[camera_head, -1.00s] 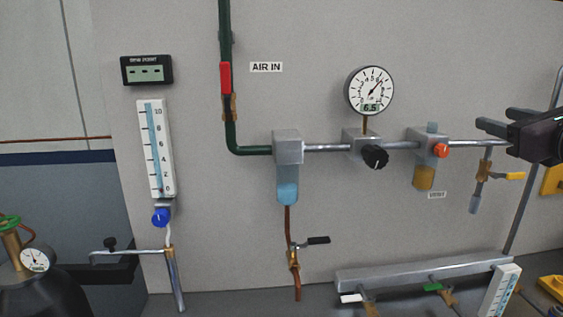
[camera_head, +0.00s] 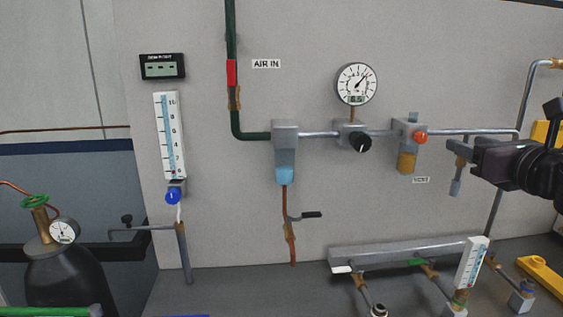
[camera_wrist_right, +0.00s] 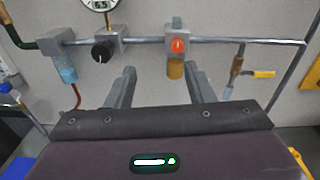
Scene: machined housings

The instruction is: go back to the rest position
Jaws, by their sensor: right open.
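My right gripper (camera_head: 458,154) comes in from the right edge of the head view, in front of the wall pipework. In the right wrist view its two grey fingers (camera_wrist_right: 164,88) stand wide apart with nothing between them. Beyond the fingers are the black regulator knob (camera_wrist_right: 103,51) and the lubricator with its orange knob (camera_wrist_right: 178,45), both apart from the fingers. In the head view the gripper covers part of the drain valve at the pipe's right end. My left gripper is not in view.
A round gauge (camera_head: 357,84) stands above the black knob (camera_head: 360,142). A manifold (camera_head: 400,254) with several valves lies low on the right. A dark gas cylinder (camera_head: 68,275) stands at lower left, and a tube flowmeter (camera_head: 169,135) hangs on the wall.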

